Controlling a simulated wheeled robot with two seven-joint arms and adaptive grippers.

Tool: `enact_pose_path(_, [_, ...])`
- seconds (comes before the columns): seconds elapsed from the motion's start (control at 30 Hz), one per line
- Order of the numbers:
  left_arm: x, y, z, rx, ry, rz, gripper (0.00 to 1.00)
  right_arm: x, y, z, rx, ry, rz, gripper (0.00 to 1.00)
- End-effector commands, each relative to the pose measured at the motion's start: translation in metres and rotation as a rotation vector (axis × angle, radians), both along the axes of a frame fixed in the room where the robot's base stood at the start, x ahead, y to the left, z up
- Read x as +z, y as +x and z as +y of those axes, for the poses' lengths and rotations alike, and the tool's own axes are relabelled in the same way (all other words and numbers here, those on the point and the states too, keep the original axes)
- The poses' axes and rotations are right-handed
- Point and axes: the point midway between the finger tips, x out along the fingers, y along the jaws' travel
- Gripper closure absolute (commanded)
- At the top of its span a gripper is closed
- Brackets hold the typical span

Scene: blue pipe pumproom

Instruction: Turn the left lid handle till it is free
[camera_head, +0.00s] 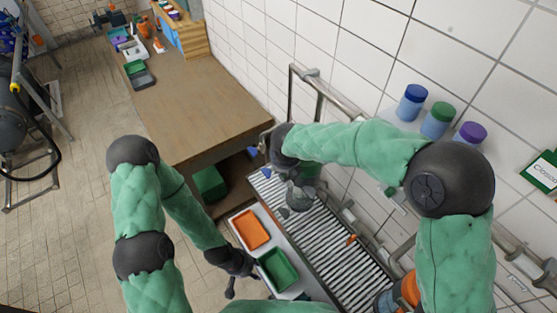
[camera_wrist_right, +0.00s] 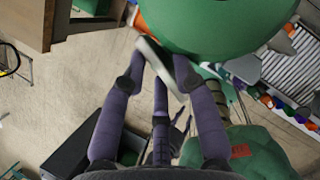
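My left gripper (camera_head: 238,282) is dark and hangs at the left edge of the white tray; its finger gap is too small to read. My right gripper (camera_wrist_right: 158,76) has purple-grey fingers that stand apart. A pale grey bar (camera_wrist_right: 153,58) lies between and across their tips; I cannot tell whether they touch it. A large green rounded body (camera_wrist_right: 225,22) is just beyond the tips. In the head view my right wrist hangs over the slatted rack, and a green piece (camera_head: 311,170) shows beside it. I cannot make out a left lid handle for certain.
The white tray (camera_head: 238,215) holds an orange bin (camera_head: 250,229) and a green bin (camera_head: 278,268). The slatted rack (camera_head: 336,262) runs along the tiled wall with metal rails. Jars with blue (camera_head: 412,102), green and purple lids stand at right. A brown bench (camera_head: 195,95) is mostly clear.

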Motion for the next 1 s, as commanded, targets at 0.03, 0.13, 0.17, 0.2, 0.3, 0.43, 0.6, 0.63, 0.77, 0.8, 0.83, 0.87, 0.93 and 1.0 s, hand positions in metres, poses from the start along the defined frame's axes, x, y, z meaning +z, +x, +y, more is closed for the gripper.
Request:
enact_pose_path(0.03, [-0.011,0.0,0.0,0.0,0.0,0.0,0.6,-0.004,0.001,0.001,-0.027,0.001,-0.003,0.71])
enact_pose_path(0.13, [-0.021,0.0,0.0,0.0,0.0,0.0,0.6,-0.004,0.001,0.001,-0.085,0.001,-0.002,0.71])
enact_pose_path(0.17, [-0.025,0.0,0.0,0.0,0.0,0.0,0.6,-0.004,0.001,0.001,-0.102,0.001,-0.003,0.71])
enact_pose_path(0.2, [-0.029,0.0,0.0,0.0,0.0,0.0,0.6,-0.004,0.001,0.001,-0.128,0.001,-0.003,0.71])
enact_pose_path(0.3, [-0.04,0.0,0.0,0.0,0.0,0.0,0.6,-0.004,0.002,0.002,-0.192,0.001,-0.003,0.71])
enact_pose_path(0.43, [-0.054,0.0,0.0,0.0,0.0,0.0,0.6,-0.004,0.002,0.002,-0.283,0.001,-0.003,0.71])
enact_pose_path(0.6, [-0.072,0.0,0.0,0.0,0.0,0.0,0.6,-0.004,0.002,0.002,-0.41,0.001,-0.001,0.71])
enact_pose_path(0.63, [-0.076,0.0,0.0,0.0,0.0,0.0,0.6,-0.004,0.002,0.002,-0.434,0.001,-0.001,0.71])
enact_pose_path(0.77, [-0.066,0.0,0.0,0.0,0.0,0.0,0.6,0.026,-0.007,0.006,-0.429,0.004,-0.003,0.71])
enact_pose_path(0.8, [-0.065,0.0,0.0,0.0,0.0,0.0,0.6,0.032,-0.009,0.006,-0.428,0.003,-0.002,0.71])
enact_pose_path(0.83, [-0.064,0.0,0.0,0.0,0.0,0.0,0.6,0.037,-0.011,0.007,-0.428,0.002,-0.002,0.71])
enact_pose_path(0.87, [-0.064,0.0,0.0,0.0,0.0,0.0,0.6,0.042,-0.013,0.008,-0.427,0.002,-0.003,0.71])
enact_pose_path(0.93, [-0.063,0.0,0.0,0.0,0.0,0.0,0.6,0.053,-0.017,0.009,-0.427,0.001,-0.003,0.71])
enact_pose_path(1.0, [-0.062,0.0,0.0,0.0,0.0,0.0,0.6,0.063,-0.021,0.011,-0.427,0.002,-0.002,0.71])
